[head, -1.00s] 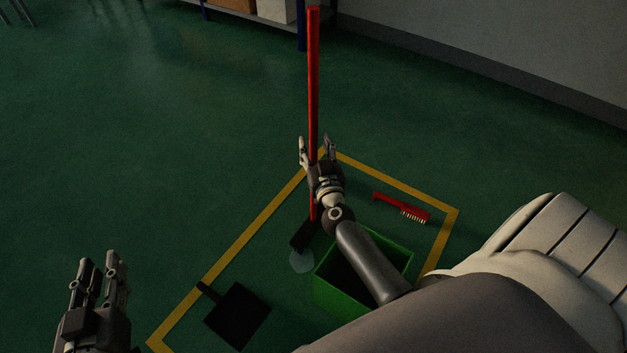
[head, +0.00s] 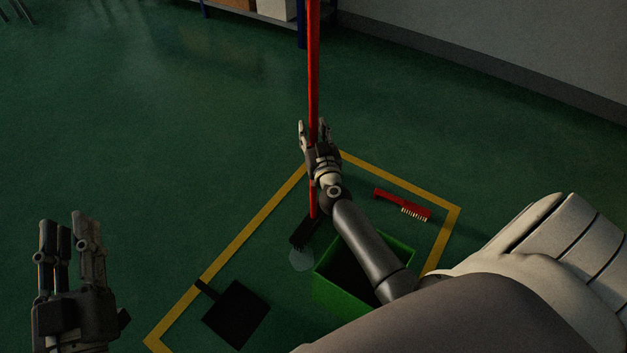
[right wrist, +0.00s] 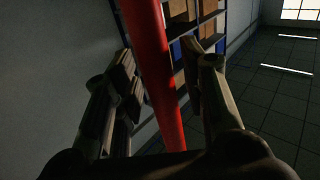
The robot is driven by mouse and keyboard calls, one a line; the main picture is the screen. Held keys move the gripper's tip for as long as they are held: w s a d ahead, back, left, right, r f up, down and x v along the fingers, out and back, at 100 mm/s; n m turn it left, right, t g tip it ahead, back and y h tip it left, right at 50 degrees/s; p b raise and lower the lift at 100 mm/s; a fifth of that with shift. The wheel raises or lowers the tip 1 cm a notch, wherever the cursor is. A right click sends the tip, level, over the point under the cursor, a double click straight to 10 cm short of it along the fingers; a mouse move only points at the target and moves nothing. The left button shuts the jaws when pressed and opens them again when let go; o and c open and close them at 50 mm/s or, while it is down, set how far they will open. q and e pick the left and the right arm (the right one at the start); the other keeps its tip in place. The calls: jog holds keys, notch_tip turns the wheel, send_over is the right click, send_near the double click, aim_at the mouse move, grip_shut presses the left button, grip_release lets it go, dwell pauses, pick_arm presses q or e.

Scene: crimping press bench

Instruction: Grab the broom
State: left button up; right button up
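The broom has a long red pole (head: 313,70) and a dark head (head: 302,232) at its lower end. It stands nearly upright, and its top runs out of the head view. My right gripper (head: 314,133) is around the pole with a finger on each side and looks shut on it. In the right wrist view the red pole (right wrist: 155,60) passes between the fingers. Whether the broom head touches the floor is hard to tell. My left gripper (head: 68,225) is open and empty at the lower left, far from the broom.
A green bin (head: 340,290) stands below my right forearm. A red brush (head: 403,204) lies right of it, and a black dustpan (head: 236,314) lies left. Yellow tape (head: 245,236) frames them. A pale patch (head: 301,259) is by the broom head. Floor at left is clear.

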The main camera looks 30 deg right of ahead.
grip_shut()
jog(key=shift+r, duration=0.15)
dwell(0.4)
